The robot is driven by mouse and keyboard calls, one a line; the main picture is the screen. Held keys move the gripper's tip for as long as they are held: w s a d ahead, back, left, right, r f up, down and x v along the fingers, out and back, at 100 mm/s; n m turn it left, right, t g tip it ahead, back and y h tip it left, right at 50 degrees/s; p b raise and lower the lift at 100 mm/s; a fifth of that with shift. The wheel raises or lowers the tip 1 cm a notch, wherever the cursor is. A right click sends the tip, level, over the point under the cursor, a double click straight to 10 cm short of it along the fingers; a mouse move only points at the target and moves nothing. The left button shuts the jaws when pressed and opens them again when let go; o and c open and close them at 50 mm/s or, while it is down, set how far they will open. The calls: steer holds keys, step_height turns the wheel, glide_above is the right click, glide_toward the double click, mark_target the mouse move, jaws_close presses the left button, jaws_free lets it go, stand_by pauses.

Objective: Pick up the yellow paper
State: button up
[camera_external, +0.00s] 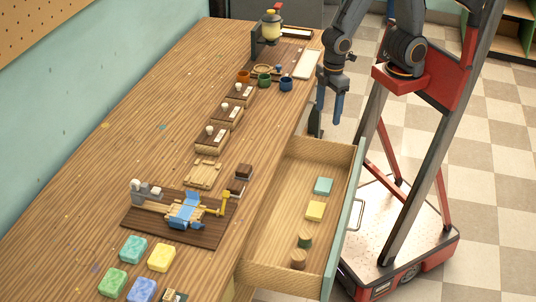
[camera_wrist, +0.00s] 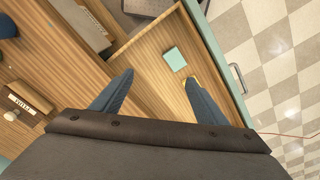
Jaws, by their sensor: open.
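The yellow paper (camera_external: 315,211) is a small flat square lying in the open wooden drawer (camera_external: 275,215), just in front of a teal one (camera_external: 323,186). My gripper (camera_external: 329,114) hangs fingers down above the far end of the drawer, well apart from the yellow paper. In the wrist view my gripper (camera_wrist: 159,79) is open with nothing between its two blue fingers. There a sliver of yellow (camera_wrist: 193,82) shows beside the right fingertip, mostly hidden by it, and the teal square (camera_wrist: 175,58) lies beyond.
Two small round pieces, one green-topped (camera_external: 305,240) and one brown (camera_external: 299,259), stand in the drawer's near end. Its raised walls and teal front (camera_external: 345,220) surround the papers. The wooden table (camera_external: 130,130) holds colored soaps (camera_external: 161,257), a cutting device (camera_external: 185,212) and cups (camera_external: 286,84).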

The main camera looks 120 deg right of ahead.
steer(key=w+a+f+n+b, duration=0.1)
steer(key=w+a+f+n, duration=0.4)
steer(key=w+a+f, duration=0.35)
steer(key=n+b, duration=0.1)
steer(key=n, duration=0.3)
glide_toward(316, 209)
steer(key=shift+w+g, duration=0.3)
steer(key=shift+w, duration=0.45)
steer(key=shift+a+f, duration=0.15)
steer(key=shift+f, duration=0.1)
step_height(316, 209, down, 2)
steer(key=shift+f, duration=0.1)
steer(key=f, duration=0.2)
steer(key=s+f+p, duration=0.1)
steer(key=f, duration=0.1)
steer(key=shift+d+f, duration=0.2)
steer(key=shift+f, duration=0.05)
steer(key=shift+f+p, duration=0.3)
steer(key=shift+f, duration=0.15)
steer(key=c, duration=1.1)
